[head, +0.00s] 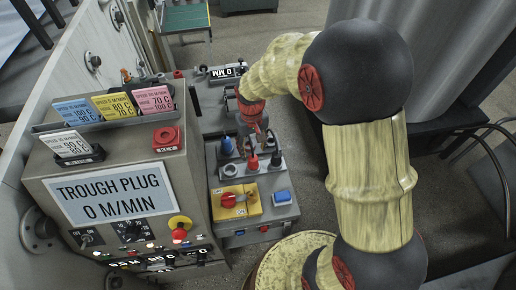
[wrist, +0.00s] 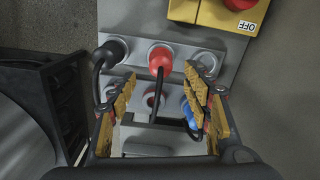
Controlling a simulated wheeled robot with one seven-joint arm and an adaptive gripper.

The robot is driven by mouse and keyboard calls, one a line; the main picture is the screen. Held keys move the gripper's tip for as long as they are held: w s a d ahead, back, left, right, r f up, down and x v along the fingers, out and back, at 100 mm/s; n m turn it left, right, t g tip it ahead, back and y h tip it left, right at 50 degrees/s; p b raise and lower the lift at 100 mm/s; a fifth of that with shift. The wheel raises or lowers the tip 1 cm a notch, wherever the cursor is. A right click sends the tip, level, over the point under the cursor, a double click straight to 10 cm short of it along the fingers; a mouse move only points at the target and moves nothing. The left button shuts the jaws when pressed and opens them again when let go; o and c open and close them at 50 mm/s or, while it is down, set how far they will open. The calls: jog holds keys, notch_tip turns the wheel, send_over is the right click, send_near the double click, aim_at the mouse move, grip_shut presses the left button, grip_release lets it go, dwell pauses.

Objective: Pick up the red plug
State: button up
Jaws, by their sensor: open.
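The red plug (wrist: 160,57) stands in the middle of a grey socket strip in the wrist view, with a dark cable running from it toward me. It also shows in the head view (head: 253,162), below my gripper. My gripper (wrist: 158,90) is open, with yellow-padded fingers either side of the cable. The red plug's head lies just beyond the fingertips in the picture, and nothing is visibly gripped. In the head view my gripper (head: 257,140) is small and partly hidden by my arm. I cannot tell its exact height over the plug.
A black plug (wrist: 114,49) stands beside the red one. A blue plug (wrist: 189,114) is partly hidden by the right finger. An empty red-ringed socket (wrist: 152,101) lies between the fingers. A yellow switch box (head: 240,203) is close by, and the large labelled cabinet (head: 175,175) stands left.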

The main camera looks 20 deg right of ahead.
aim_at(253, 158)
jog(key=shift+s+a+f, duration=0.1)
jog(key=shift+f, duration=0.7)
jog(key=shift+f+b, duration=0.3)
jog(key=shift+f, duration=0.4)
notch_tip(253, 158, down, 5)
jog(key=shift+r+b, duration=0.15)
jog(key=shift+b, duration=0.35)
jog(key=c, duration=0.3)
grip_shut()
